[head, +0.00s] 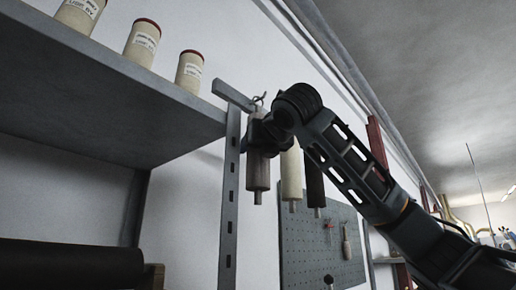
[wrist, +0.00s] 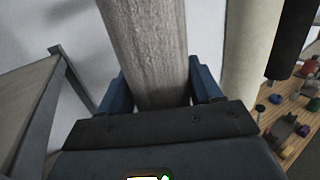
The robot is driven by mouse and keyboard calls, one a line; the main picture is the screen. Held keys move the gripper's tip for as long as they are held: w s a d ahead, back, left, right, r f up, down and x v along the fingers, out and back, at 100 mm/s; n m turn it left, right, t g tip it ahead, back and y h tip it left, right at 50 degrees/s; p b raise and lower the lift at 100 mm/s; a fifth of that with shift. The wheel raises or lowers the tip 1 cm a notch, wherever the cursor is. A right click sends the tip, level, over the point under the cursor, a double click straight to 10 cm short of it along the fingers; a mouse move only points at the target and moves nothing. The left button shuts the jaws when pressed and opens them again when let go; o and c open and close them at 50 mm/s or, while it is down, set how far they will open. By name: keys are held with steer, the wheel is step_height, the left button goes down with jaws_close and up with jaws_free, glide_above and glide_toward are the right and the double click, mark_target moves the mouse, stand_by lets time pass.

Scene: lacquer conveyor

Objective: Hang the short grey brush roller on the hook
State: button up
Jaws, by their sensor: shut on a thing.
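The short grey brush roller (head: 257,172) hangs upright below a metal arm, with a small wire loop (head: 259,99) showing above it. My gripper (head: 262,135) is around its upper part, partly hiding it. In the wrist view, my gripper (wrist: 160,95) has its blue fingers on both sides of the grey roller (wrist: 148,45), shut on it. The grey metal arm (head: 232,96) sticks out from a slotted upright; its end is near the loop. I cannot tell whether the loop rests on a hook.
A cream roller (head: 291,175) and a dark roller (head: 314,185) hang close to the right. A shelf (head: 100,95) with several labelled cans is on the left. The slotted upright (head: 229,200) stands just left of the roller. A pegboard (head: 325,250) is behind.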

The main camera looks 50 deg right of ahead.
steer(key=o, duration=1.3)
steer(key=b+v, duration=0.1)
steer(key=v, duration=0.6)
steer(key=shift+s+a, duration=0.2)
steer(key=shift+s, duration=0.15)
